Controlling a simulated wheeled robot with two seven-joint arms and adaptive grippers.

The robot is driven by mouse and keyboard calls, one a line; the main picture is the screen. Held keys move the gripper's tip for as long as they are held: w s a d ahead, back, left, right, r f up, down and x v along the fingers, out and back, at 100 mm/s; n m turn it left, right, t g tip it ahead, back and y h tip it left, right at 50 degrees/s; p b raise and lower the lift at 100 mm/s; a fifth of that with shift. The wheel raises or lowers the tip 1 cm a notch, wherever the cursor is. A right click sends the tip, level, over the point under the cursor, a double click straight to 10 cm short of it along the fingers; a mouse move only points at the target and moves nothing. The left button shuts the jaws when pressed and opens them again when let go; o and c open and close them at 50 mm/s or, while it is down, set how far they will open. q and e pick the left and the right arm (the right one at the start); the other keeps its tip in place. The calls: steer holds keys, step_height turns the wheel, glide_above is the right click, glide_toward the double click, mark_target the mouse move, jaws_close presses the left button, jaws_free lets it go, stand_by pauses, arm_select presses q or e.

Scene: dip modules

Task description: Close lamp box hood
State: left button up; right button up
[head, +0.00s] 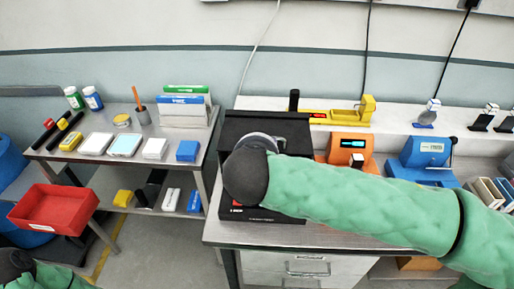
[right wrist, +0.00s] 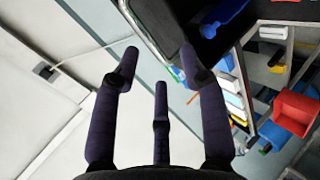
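The black lamp box (head: 285,128) stands on the left end of the bench in the head view. My right arm, in a green sleeve, reaches across its front and hides much of it. How far its hood is raised I cannot tell. In the right wrist view my right gripper (right wrist: 160,65) has its dark fingers spread with nothing between them. A black part of the lamp box (right wrist: 165,28) shows just beyond the fingertips, with no clear contact. My left gripper (head: 12,264) is at the lower left corner, far from the box; its fingers are unclear.
Right of the box are an orange device (head: 347,146), a yellow fixture (head: 362,110) and a blue device (head: 424,153). A side table (head: 75,152) at left carries small boxes and bottles. A red bin (head: 55,208) stands in front of it. The bench front edge (head: 225,243) is near.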

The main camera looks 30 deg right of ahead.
steer(key=v, duration=0.7)
steer(key=shift+r, duration=0.2)
steer(key=shift+w, duration=0.1)
